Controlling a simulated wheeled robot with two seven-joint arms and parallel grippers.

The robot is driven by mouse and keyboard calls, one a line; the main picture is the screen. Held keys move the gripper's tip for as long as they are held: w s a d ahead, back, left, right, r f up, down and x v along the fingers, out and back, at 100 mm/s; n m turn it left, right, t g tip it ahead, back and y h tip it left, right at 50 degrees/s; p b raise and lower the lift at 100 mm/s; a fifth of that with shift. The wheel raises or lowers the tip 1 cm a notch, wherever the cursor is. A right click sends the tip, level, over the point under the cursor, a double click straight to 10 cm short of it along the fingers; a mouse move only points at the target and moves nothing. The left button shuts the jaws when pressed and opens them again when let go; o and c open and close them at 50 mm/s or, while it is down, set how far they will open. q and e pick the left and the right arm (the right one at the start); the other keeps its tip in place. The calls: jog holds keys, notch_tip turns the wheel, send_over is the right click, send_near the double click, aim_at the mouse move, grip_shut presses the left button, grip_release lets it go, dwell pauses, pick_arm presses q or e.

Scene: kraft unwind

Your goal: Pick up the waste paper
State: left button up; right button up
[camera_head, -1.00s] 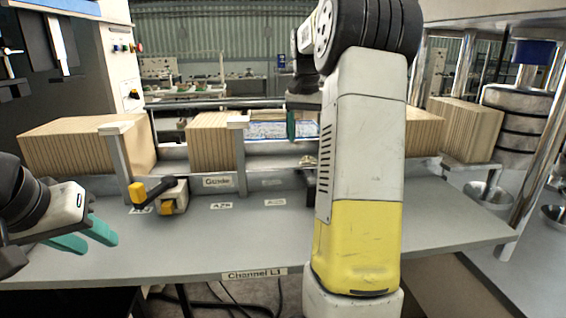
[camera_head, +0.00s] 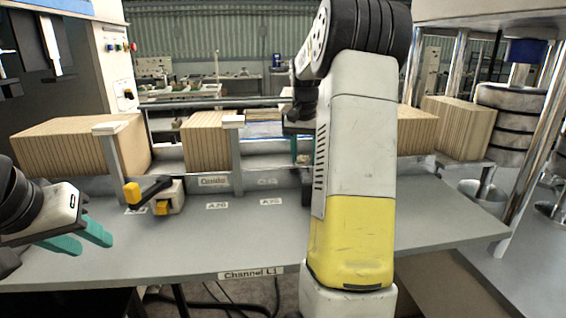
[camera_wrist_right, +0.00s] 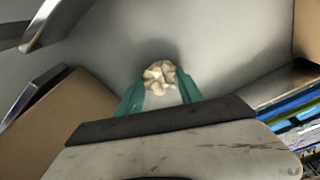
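The waste paper (camera_wrist_right: 158,74) is a crumpled cream ball on the grey surface in the right wrist view, between the two teal fingertips of my right gripper (camera_wrist_right: 161,82). The fingers are apart on either side of it; I cannot tell whether either touches it. In the head view the right gripper (camera_head: 301,150) points down behind the work table's raised edge, and the paper (camera_head: 303,160) is a small pale patch at its tips. My left gripper (camera_head: 94,245) is open and empty over the table's left side.
Striped brown blocks (camera_head: 206,140) stand along the channel behind the grey table (camera_head: 230,235). A yellow-and-black handled device (camera_head: 165,197) sits on the left. In the wrist view, brown walls and blue-edged sheets (camera_wrist_right: 290,105) flank the gripper. The table's front middle is clear.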

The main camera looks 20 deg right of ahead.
jog(key=c, duration=0.6)
jog(key=shift+c, duration=0.2)
